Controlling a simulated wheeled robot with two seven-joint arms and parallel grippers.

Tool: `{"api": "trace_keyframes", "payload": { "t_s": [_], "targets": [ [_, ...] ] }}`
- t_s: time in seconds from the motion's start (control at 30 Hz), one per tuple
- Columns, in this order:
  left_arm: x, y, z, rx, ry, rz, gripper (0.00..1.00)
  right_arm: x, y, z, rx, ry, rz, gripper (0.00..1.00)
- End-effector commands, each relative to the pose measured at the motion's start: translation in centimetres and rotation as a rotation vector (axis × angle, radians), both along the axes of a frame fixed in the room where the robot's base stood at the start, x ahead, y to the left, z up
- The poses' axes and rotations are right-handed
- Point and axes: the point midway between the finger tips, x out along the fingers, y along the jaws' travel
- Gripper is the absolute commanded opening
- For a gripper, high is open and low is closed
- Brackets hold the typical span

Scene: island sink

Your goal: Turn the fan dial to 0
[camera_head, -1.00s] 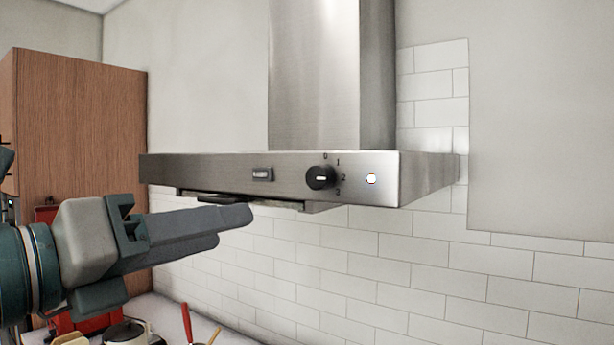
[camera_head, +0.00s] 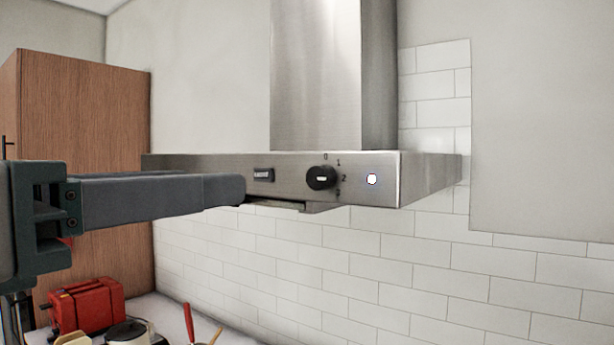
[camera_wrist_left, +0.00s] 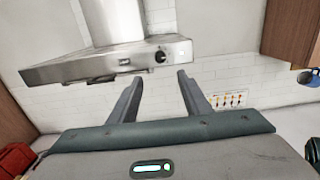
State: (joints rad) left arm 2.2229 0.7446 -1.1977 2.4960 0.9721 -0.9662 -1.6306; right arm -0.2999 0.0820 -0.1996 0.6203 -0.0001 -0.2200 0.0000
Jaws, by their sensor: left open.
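The fan dial (camera_head: 321,178) is a round black knob with a pale mark, on the front of the steel range hood (camera_head: 220,163). Numbers 0, 1, 2 and 3 are set around it, and its pale mark lies roughly level, toward the 2 side. It also shows in the left wrist view (camera_wrist_left: 161,57), beyond my fingers. My left gripper (camera_head: 242,190) reaches in from the left, with its fingertips left of the dial and apart from it. In the left wrist view its two fingers (camera_wrist_left: 160,76) are spread with nothing between them. My right gripper is not in view.
A rectangular switch (camera_head: 263,175) and a lit round light (camera_head: 372,179) flank the dial. A wooden cabinet (camera_head: 90,110) stands at left. A red toaster (camera_head: 88,305) and other items sit on the counter below. The space before the hood is clear.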

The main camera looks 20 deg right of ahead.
Motion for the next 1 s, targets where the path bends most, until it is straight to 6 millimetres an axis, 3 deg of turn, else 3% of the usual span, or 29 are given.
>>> {"api": "trace_keyframes", "payload": {
  "t_s": [0.37,1.0],
  "targets": [
    [1.5,-1.9,0.1,0.002,0.003,-0.001,0.44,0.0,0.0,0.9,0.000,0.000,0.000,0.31],
    [8.3,-10.7,0.3,0.001,0.006,-0.001,0.44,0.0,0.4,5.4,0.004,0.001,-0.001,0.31]
  ]
}}
